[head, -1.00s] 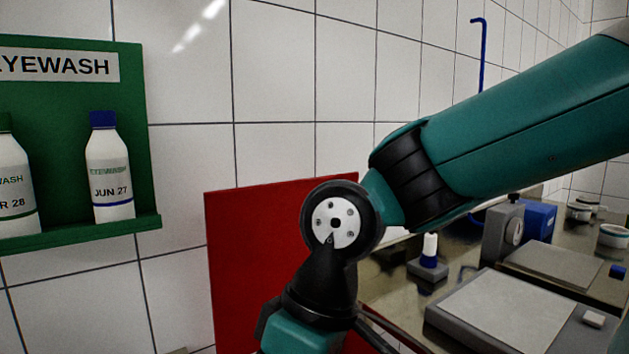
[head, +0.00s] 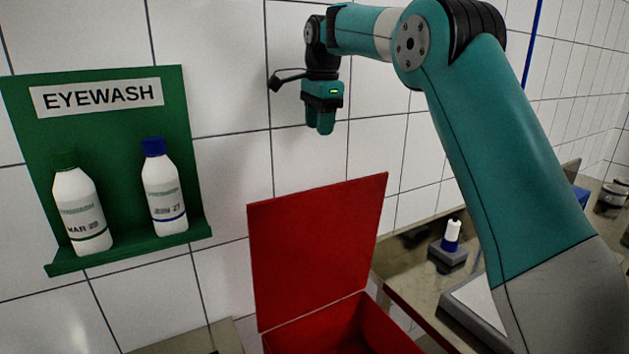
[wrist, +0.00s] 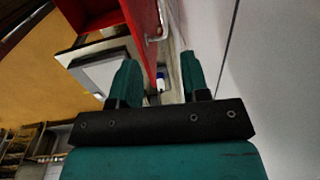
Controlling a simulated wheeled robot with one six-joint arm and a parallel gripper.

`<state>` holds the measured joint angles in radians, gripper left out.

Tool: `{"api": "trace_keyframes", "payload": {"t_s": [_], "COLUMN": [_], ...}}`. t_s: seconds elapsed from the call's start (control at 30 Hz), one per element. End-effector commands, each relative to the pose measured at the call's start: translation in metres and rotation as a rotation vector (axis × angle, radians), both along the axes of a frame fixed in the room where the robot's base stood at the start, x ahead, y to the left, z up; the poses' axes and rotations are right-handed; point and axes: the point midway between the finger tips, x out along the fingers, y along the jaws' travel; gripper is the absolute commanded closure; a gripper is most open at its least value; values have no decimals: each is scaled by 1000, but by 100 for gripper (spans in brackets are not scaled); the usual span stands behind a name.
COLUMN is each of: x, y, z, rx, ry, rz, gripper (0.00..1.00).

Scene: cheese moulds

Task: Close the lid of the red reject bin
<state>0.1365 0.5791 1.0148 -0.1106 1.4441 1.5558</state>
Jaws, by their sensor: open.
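The red reject bin (head: 345,328) stands low in the middle of the head view, its near part cut off by the lower edge. Its red lid (head: 318,245) stands up, open, at the back of the bin near the tiled wall. The red bin and lid also show at the top of the wrist view (wrist: 108,15). My gripper (head: 321,130) hangs above the lid, apart from it, near the wall with its fingers pointing down. In the wrist view the two fingers (wrist: 158,82) are spread with nothing between them.
A green eyewash board (head: 110,125) with two white bottles is on the wall at left. Right of the bin is a worktop (head: 410,270) with a blue-and-white bottle on a grey block (head: 448,253) and a scale (head: 478,310). The air above the bin's opening looks free.

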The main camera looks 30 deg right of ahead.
Motion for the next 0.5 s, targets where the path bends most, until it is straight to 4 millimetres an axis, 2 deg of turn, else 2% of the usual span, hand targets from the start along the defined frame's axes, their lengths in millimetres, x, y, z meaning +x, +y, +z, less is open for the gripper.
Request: {"api": "trace_keyframes", "payload": {"t_s": [0.5], "x": [10], "y": [2], "z": [-110], "rx": [-1], "ry": [5], "rz": [7], "gripper": [58]}}
